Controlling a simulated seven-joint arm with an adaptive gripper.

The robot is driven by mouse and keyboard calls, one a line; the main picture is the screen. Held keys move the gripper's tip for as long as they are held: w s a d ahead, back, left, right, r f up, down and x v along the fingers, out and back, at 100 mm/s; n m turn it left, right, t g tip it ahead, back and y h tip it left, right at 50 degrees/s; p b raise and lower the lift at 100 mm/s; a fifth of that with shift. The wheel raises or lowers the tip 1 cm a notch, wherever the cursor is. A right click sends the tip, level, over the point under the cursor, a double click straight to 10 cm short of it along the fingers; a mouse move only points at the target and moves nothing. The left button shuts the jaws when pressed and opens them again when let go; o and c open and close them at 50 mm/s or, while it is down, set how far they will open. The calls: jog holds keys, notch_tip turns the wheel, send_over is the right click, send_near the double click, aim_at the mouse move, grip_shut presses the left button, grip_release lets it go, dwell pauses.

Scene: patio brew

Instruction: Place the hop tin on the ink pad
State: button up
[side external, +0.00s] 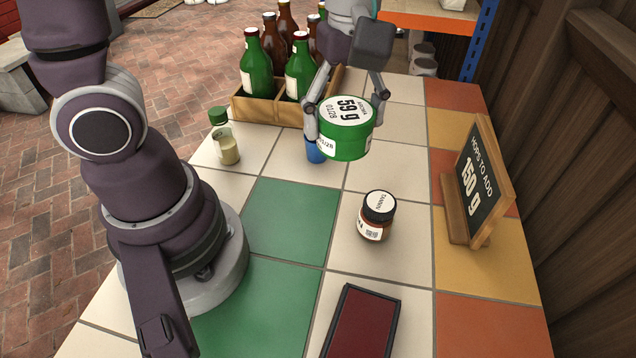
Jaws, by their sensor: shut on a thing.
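The hop tin (344,144) is a round green tin with a white label reading 59 g on its lid. My gripper (345,112) is shut on it, with a finger at either side, and holds it above the tiled table near the bottle crate. The tin looks roughly level. The ink pad (362,326) is a dark red pad in a black frame, flat on the table at the near edge of the picture, partly cut off. The tin is well behind the pad in the picture, and nothing lies on the pad's visible part.
A brown jar with a black lid (376,216) stands between tin and pad. A chalkboard sign (478,185) reading 150 g stands at right. A wooden crate (262,108) of bottles is at the back, with a green-capped vial (224,140) before it. A blue item (314,152) is partly hidden behind the tin.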

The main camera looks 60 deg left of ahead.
jog(key=s+d+m, duration=0.2)
jog(key=d+m, duration=0.2)
jog(key=d, duration=0.3)
jog(key=m, duration=0.5)
send_near(364, 329)
notch_tip(364, 329, down, 6)
jog(key=shift+f, duration=0.1)
jog(key=shift+f, duration=0.1)
jog(key=o, duration=1.2)
